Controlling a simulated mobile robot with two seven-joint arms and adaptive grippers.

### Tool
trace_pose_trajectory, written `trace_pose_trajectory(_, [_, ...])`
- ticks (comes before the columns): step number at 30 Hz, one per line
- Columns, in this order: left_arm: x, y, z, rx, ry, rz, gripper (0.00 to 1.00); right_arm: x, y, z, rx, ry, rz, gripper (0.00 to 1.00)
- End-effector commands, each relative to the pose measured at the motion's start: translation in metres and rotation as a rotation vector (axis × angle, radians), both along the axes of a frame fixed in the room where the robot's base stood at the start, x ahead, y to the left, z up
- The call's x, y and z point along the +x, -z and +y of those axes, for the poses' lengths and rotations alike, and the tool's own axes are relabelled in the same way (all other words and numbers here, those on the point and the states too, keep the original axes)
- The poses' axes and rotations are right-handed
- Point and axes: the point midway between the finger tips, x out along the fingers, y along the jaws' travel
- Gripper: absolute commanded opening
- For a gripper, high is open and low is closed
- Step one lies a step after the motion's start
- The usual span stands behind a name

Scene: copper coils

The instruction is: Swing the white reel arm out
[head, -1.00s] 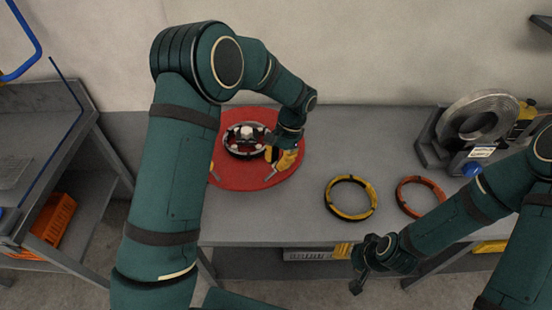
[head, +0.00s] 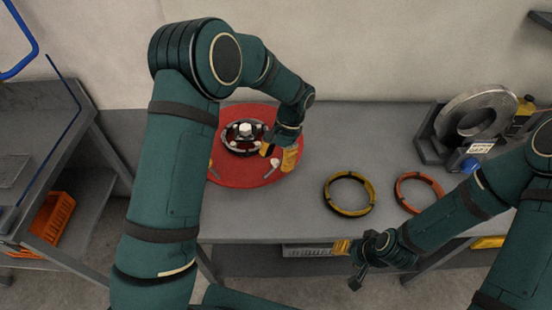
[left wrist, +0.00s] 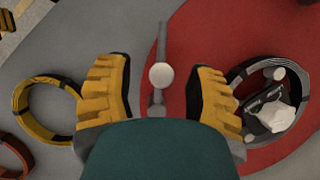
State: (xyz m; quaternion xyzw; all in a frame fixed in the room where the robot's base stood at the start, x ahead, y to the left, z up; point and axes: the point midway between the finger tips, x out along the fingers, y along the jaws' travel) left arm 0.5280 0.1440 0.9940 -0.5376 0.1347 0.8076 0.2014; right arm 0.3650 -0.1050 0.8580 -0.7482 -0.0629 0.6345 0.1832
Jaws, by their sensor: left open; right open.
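A round red reel plate (head: 235,178) lies on the grey bench. On it sits a black ring (head: 230,147) around a pale hub (head: 246,129). The white reel arm (head: 275,162), a thin rod with a white knob, lies on the red plate in front of the ring. In the left wrist view the knob (left wrist: 161,76) shows between the fingers of my left gripper (left wrist: 163,92), which is open with a gap on both sides. The left gripper (head: 280,154) is over the plate's right part. My right gripper (head: 364,270) is open and empty in front of the bench.
A yellow-black ring (head: 370,205) and an orange ring (head: 437,190) lie on the bench right of the plate. A metal coil on a stand (head: 476,112) is at the far right. An orange crate (head: 52,218) is on the left shelf. My left arm hides the plate's left edge.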

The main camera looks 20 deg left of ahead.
Motion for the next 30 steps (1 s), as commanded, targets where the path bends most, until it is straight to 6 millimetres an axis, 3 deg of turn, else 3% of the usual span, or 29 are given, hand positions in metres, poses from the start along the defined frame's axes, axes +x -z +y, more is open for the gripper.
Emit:
trace_pose_trajectory(5, [0.005, -0.011, -0.003, -0.002, 0.0, -0.005, 0.54, 0.0, 0.0, 0.0, 0.0, 0.0, 0.0, 0.47])
trace_pose_trajectory(21, [0.037, -0.099, -0.02, -0.001, -0.001, -0.002, 0.54, 0.0, 0.0, 0.0, 0.0, 0.0, 0.0, 0.47])
trace_pose_trajectory(30, [0.04, -0.111, -0.022, 0.0, 0.0, 0.002, 0.54, 0.0, 0.0, 0.0, 0.0, 0.0, 0.0, 0.47])
